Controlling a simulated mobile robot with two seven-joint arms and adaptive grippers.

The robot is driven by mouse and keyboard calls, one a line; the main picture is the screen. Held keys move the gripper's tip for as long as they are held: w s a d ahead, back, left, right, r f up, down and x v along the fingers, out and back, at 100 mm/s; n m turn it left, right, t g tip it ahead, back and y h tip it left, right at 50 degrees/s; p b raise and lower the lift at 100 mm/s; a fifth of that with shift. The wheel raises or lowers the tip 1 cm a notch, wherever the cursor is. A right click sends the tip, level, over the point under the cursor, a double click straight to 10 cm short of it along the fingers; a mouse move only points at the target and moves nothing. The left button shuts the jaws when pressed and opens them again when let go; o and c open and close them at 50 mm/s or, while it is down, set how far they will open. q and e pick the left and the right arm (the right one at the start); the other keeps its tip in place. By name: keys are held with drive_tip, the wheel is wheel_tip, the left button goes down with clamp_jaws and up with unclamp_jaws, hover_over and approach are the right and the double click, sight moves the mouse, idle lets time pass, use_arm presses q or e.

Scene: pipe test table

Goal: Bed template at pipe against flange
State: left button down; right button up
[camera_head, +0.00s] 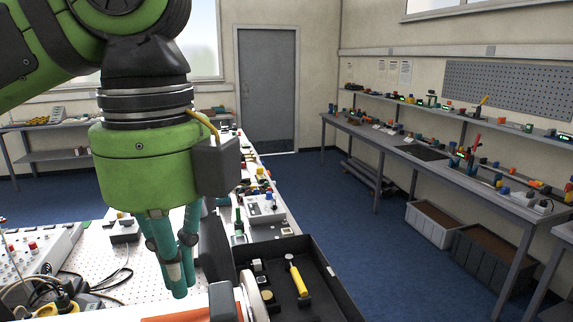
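My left gripper (177,292) comes down from the upper left, a green body with teal fingers pointing down over the white perforated table. Its fingers overlap in this view, so I cannot tell whether they are open or hold something. A pale round disc (253,299), perhaps the flange, stands on edge at the bottom of the picture, right of the fingertips. I cannot make out the pipe or the template for certain. My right gripper is not in view.
A black open tray (322,282) right of the disc holds a yellow-handled tool (297,278) and small parts. A control box with cables (38,250) stands at the left. The white perforated tabletop (108,262) has some bare room between. Blue floor lies beyond the tray.

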sight(187, 316)
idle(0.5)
use_arm(q)
drive_tip(key=shift+f+b, duration=0.45)
drive_tip(key=shift+f, duration=0.05)
drive_tip(key=shift+f+b, duration=2.6)
drive_tip(key=shift+f, duration=0.15)
drive_tip(key=shift+r, duration=0.1)
idle(0.4)
drive_tip(key=shift+r+p, duration=2.75)
drive_tip(key=shift+r, duration=0.8)
